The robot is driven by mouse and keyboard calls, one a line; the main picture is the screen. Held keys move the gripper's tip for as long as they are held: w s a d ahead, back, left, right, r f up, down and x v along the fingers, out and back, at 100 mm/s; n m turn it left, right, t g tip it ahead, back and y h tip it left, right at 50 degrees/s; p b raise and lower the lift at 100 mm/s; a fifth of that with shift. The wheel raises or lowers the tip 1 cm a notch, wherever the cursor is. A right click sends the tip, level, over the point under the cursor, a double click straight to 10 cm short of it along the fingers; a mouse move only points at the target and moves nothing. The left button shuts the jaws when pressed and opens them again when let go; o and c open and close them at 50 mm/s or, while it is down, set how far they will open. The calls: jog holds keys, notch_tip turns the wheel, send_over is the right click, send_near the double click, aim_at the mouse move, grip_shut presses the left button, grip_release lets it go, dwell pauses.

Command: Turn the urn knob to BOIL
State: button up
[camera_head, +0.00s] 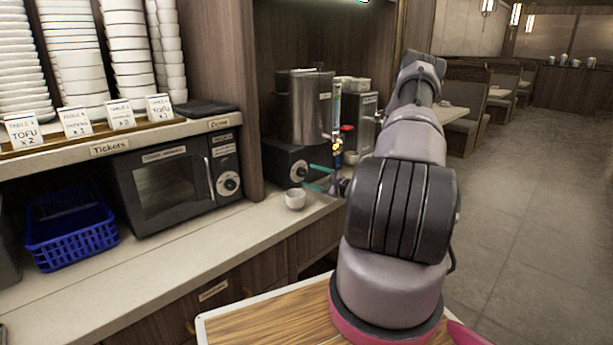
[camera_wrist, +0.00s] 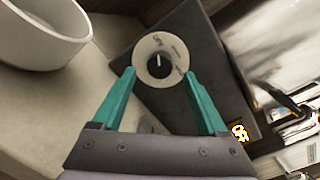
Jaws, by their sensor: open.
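The urn (camera_head: 305,108) is a steel cylinder on a dark base (camera_head: 282,160) in the head view, on the counter left of my arm. Its knob (camera_head: 299,170) is on the base's front. In the wrist view the knob (camera_wrist: 160,62) is a black dial with a white pointer line on a pale round plate with lettering too small to read surely. My gripper (camera_wrist: 158,80) has two teal fingers, open, one to each side of the dial in the picture. I cannot tell how far they are from it. My gripper also shows in the head view (camera_head: 318,178).
A white cup (camera_head: 295,199) stands on the counter close to the urn, also at upper left in the wrist view (camera_wrist: 45,32). A microwave (camera_head: 172,180) and a blue basket (camera_head: 68,232) are farther left. A second machine (camera_head: 358,115) stands right of the urn.

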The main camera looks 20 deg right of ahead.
aim_at(302, 172)
jog(key=shift+x, duration=1.4)
grip_shut()
